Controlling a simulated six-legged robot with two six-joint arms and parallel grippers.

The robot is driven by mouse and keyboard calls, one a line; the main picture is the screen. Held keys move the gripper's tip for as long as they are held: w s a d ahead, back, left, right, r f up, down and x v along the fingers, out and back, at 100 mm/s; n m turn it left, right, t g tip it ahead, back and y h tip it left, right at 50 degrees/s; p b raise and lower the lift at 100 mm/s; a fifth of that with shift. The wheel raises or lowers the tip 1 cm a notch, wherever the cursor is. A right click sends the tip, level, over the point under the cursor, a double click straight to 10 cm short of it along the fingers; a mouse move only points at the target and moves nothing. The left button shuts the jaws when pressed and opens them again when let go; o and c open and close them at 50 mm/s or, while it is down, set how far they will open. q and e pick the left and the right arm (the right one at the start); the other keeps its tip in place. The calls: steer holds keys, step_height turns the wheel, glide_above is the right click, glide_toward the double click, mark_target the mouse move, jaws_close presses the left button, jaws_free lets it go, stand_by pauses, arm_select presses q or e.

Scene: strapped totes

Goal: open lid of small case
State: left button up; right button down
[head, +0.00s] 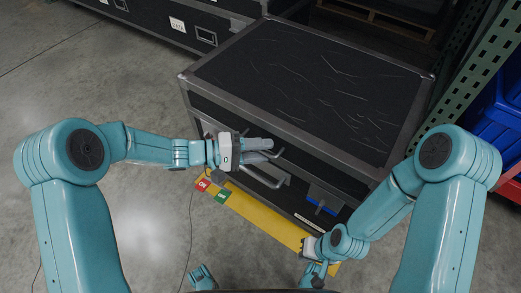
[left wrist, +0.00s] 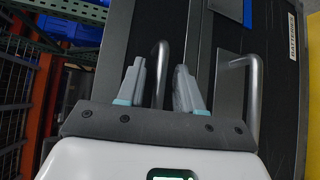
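The black case (head: 330,165) with grey metal edges stands before me, and its scratched black lid (head: 310,85) is closed. Metal handles (head: 265,178) stick out from its front. My left gripper (head: 268,150) is level at the case's front upper edge. In the left wrist view its two fingers (left wrist: 160,88) are apart, with a bent metal handle (left wrist: 161,58) showing between them; I cannot tell whether they touch it. A second handle (left wrist: 253,90) is to the right there. My right gripper (head: 312,258) is low, near the case's lower right front; its fingers are unclear.
A yellow strip (head: 262,222) with red and green tags runs along the floor before the case. Another black case (head: 190,25) stands behind left. A green rack post (head: 475,75) and blue bins (head: 500,115) are close on the right.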

arm_select(q)
jaws_close()
steer(key=shift+r, duration=0.1)
